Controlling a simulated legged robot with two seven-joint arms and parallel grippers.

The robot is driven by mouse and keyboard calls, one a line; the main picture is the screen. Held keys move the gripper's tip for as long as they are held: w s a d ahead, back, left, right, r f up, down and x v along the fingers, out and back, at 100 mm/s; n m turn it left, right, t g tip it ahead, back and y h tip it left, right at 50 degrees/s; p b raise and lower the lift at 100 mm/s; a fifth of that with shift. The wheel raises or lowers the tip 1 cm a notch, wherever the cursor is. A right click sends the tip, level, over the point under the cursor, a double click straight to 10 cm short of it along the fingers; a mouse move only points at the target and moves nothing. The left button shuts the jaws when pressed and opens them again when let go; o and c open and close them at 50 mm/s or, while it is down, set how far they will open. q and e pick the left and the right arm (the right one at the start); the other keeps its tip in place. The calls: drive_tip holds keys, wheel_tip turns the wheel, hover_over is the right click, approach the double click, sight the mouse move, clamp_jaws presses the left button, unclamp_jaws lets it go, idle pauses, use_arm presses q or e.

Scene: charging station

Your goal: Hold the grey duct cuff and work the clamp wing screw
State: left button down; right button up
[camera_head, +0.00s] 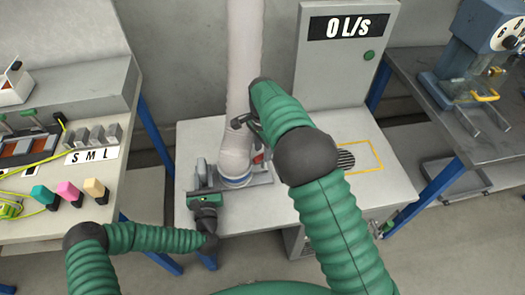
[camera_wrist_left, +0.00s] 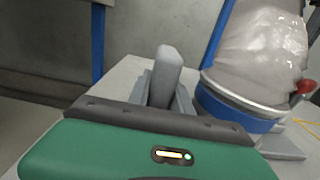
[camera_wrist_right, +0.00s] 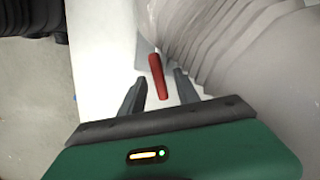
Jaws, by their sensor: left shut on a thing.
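The pale duct (camera_head: 237,150) comes down to the bench, its lower end circled by a metal clamp band and a blue ring (camera_head: 236,182). The blue ring also shows in the left wrist view (camera_wrist_left: 235,113). My left gripper (camera_head: 205,190) is shut on a grey upright grip (camera_wrist_left: 166,76) beside the duct's foot; whether it joins the cuff is unclear. The red wing screw (camera_wrist_right: 157,76) is at the duct's side and shows small in the head view (camera_head: 258,158). My right gripper (camera_wrist_right: 160,88) is open, its fingers either side of the screw with gaps. My right forearm partly covers this area in the head view.
A grey cabinet (camera_head: 338,80) reading "0 L/s" stands behind the bench (camera_head: 290,213). A yellow outline and dark grille (camera_head: 346,159) lie to the right. A left table (camera_head: 135,190) holds coloured blocks; a blue machine (camera_head: 470,55) stands far right.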

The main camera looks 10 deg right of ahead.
use_arm(q)
drive_tip(key=c, duration=1.1)
unclamp_jaws()
use_arm(e)
wheel_tip(320, 180, up, 11)
use_arm(q)
drive_tip(key=s, duration=1.2)
drive_tip(key=shift+f, duration=0.15)
use_arm(e)
drive_tip(key=shift+f, duration=0.1)
